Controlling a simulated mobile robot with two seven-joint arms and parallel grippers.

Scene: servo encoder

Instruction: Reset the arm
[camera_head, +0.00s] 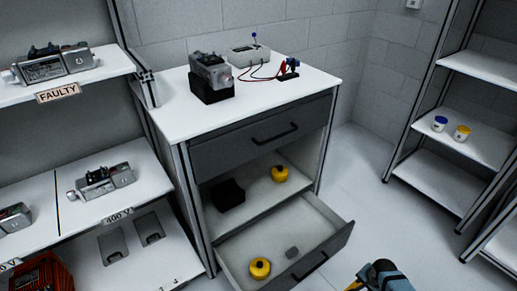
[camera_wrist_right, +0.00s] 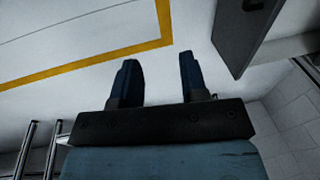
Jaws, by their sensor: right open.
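My right gripper (camera_wrist_right: 158,75) shows in the right wrist view with its two dark fingers apart and nothing between them. In the head view, part of my right arm (camera_head: 383,275) shows at the bottom edge, right of the open drawer. Its fingertips cannot be made out there. My left gripper is in neither view. A servo motor (camera_head: 210,72) sits on a black block on the white cabinet top (camera_head: 180,115).
Left shelves hold motors near a FAULTY label (camera_head: 58,92). A right shelf holds blue-lidded (camera_head: 440,123) and yellow-lidded (camera_head: 462,132) jars. Floor between is clear.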

